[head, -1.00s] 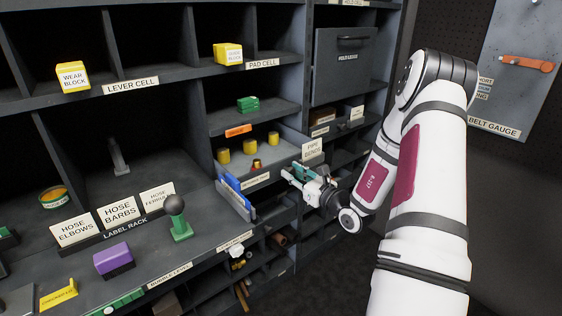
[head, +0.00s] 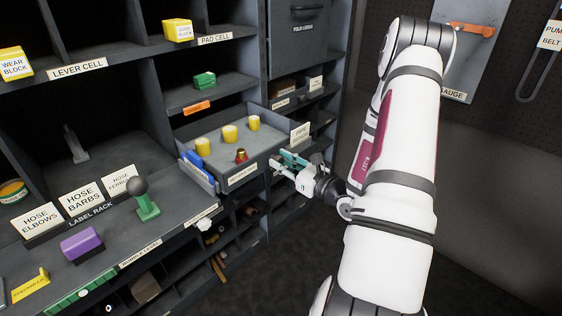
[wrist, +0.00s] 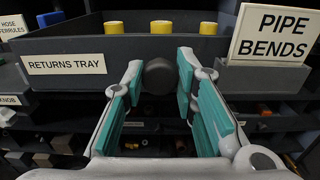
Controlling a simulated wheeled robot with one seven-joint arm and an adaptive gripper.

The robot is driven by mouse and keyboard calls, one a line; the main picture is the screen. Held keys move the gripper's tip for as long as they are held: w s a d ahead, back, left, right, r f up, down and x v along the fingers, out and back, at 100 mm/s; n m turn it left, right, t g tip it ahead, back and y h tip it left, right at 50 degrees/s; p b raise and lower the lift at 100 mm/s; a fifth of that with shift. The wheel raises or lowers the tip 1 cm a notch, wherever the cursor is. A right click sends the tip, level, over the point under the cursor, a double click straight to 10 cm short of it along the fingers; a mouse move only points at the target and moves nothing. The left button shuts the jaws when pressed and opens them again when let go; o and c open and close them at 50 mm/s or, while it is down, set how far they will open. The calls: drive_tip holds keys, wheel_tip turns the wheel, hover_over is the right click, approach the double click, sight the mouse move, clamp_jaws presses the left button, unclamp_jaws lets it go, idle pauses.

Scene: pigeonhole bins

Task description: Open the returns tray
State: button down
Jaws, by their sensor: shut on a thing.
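The returns tray (head: 226,160) is a grey open tray that stands out from the cabinet in the head view. A dark round knob (wrist: 160,75) on that front sits between the teal-padded fingers.
A PIPE BENDS card (wrist: 275,35) stands close to the right of my fingers. Blue items (head: 198,168) stand at the tray's left side. The label rack (head: 90,213) and a green ball-topped lever (head: 146,203) are further left. Open dark floor lies in front.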

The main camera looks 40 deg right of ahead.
drive_tip(key=c, duration=1.3)
unclamp_jaws()
drive_tip(key=s, duration=1.2)
drive_tip(key=shift+d, duration=0.15)
